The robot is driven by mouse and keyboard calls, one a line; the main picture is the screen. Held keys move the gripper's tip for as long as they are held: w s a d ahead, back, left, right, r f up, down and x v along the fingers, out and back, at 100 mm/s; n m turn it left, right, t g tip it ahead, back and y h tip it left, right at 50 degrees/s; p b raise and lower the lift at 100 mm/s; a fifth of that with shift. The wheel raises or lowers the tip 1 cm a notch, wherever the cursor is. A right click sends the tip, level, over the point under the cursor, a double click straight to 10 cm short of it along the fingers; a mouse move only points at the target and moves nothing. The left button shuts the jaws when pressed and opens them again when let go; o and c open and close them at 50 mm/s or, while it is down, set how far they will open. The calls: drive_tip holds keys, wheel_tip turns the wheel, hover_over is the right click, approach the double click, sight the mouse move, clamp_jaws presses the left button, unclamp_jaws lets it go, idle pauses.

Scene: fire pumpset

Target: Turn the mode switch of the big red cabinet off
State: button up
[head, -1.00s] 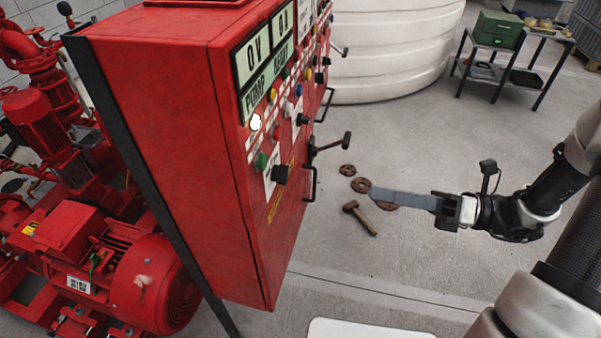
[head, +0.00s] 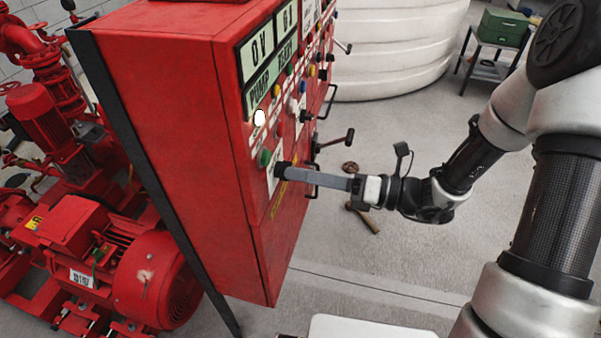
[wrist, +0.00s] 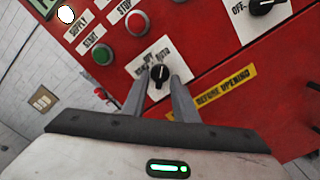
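The big red cabinet (head: 190,130) stands left of centre in the head view, its control face turned right. A black rotary mode switch (wrist: 159,76) sits low on that face, on a white label with OFF and AUTO legible. In the head view the switch (head: 279,171) is partly covered by my fingertips. My gripper (head: 290,173) reaches it from the right. In the wrist view its two grey fingers (wrist: 159,84) are apart, one on each side of the knob, with a visible gap. The knob's pointer looks roughly upright in the wrist view.
A green button (wrist: 102,54) and a red button (wrist: 137,23) sit near the switch. Another black rotary switch (wrist: 262,6) is at the upper right. Cabinet handles (head: 312,180) stick out behind my gripper. Open floor (head: 400,270) lies right of the cabinet.

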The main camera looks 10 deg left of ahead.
drive_tip(key=shift+a, duration=0.35)
clamp_jaws()
drive_tip(key=shift+n+b, duration=1.15)
drive_tip(key=shift+n, duration=3.25)
